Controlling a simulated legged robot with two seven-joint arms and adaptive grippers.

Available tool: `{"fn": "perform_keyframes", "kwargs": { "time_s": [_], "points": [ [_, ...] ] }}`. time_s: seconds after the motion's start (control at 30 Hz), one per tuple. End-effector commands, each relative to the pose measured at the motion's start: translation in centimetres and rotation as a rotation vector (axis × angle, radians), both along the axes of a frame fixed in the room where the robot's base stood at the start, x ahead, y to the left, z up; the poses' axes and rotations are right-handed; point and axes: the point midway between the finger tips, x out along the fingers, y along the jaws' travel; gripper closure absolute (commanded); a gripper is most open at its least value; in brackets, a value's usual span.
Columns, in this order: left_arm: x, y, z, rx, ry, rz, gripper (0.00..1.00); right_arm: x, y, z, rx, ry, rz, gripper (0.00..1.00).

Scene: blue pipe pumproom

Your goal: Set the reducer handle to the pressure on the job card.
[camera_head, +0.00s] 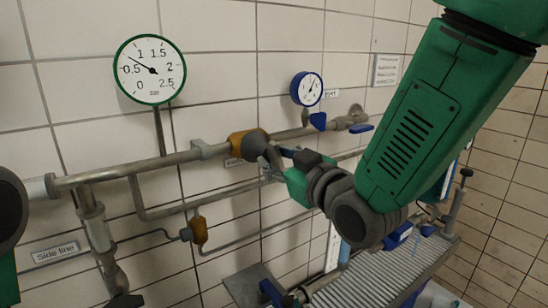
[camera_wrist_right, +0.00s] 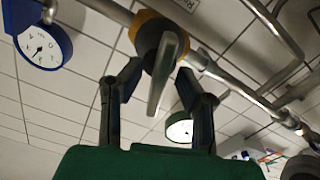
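The reducer (camera_head: 246,143) is a yellow-orange body with a dark round part on the wall pipe. In the right wrist view, the reducer (camera_wrist_right: 150,32) carries a grey lever handle (camera_wrist_right: 166,75). My right gripper (camera_head: 277,160) is at the reducer. In the right wrist view its two fingers (camera_wrist_right: 160,80) stand apart on either side of the handle, with gaps showing. A green-rimmed gauge (camera_head: 150,70) has its needle between 0.5 and 1. A pale card (camera_head: 386,70) hangs on the wall; its text is too small to read. My left gripper is out of view.
A blue gauge (camera_head: 307,89) and a blue lever (camera_head: 361,128) sit right of the reducer. A small brass fitting (camera_head: 198,231) is on a thin pipe below. A "Side line" label (camera_head: 55,252) is lower left. A ribbed grey surface (camera_head: 365,282) lies at the bottom.

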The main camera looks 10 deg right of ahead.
Motion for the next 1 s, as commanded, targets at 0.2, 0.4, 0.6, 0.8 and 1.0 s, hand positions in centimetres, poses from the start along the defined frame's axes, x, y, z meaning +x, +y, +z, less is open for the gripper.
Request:
{"fn": "perform_keyframes", "kwargs": {
  "time_s": [0.2, 0.4, 0.6, 0.8, 1.0],
  "points": [
    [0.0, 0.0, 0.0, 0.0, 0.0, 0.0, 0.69, 0.2, 0.0, -0.2, 0.0, 0.003, 0.002, 1.0],
    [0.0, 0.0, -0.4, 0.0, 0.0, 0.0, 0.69, 0.2, 0.0, -0.4, 0.051, 0.026, 0.001, 1.0],
    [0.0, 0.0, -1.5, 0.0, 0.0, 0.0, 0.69, 0.2, -0.1, -0.6, 0.222, 0.1, -0.001, 1.0],
    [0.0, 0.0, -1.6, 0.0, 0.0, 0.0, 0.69, 0.2, -0.1, -0.6, 0.269, 0.126, 0.001, 1.0],
    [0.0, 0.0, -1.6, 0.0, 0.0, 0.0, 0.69, 0.1, -0.1, -0.7, 0.266, 0.128, 0.0, 0.86]
  ]
}}
